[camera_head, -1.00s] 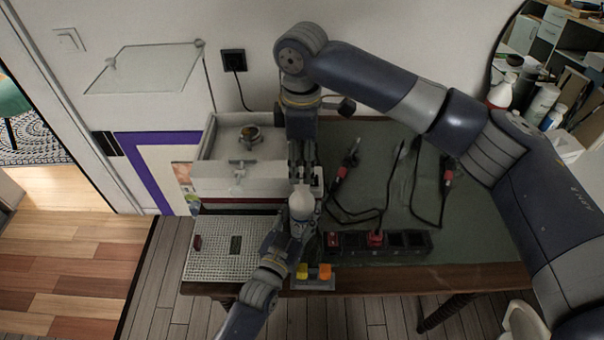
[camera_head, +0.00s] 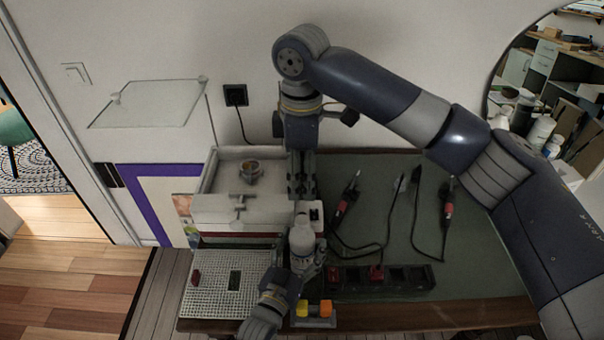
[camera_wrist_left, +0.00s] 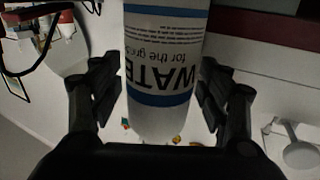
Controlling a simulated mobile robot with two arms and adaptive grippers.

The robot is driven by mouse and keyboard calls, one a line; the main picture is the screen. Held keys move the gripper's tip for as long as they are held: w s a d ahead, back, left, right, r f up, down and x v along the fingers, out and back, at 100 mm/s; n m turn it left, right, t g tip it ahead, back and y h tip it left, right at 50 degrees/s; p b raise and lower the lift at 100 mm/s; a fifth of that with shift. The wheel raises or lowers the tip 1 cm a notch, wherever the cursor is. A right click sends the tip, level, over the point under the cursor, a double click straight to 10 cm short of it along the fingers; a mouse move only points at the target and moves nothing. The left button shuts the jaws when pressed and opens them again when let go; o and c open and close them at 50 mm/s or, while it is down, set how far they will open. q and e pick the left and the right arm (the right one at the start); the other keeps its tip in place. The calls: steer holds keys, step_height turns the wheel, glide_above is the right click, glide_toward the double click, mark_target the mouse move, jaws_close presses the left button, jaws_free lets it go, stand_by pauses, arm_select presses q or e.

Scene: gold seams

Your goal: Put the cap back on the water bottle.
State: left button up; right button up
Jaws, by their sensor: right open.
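The white water bottle (camera_head: 301,238) stands upright between the fingers of my left gripper (camera_head: 303,258), near the front of the table. My right gripper (camera_head: 302,192) points down, open, just behind and above the bottle's top. The bottle's top is pale and narrow. I cannot tell whether the cap is on it, and I make out no separate cap.
A white box (camera_head: 225,208) with a small metal cup (camera_head: 250,170) stands left of the right gripper. A grid plate (camera_head: 215,285), yellow and orange blocks (camera_head: 314,308) and a dark tray (camera_head: 385,278) lie near the front. Cabled tools (camera_head: 345,200) lie on the green mat (camera_head: 465,245).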

arm_select(q)
steer(key=v, duration=1.2)
steer(key=shift+f, duration=0.1)
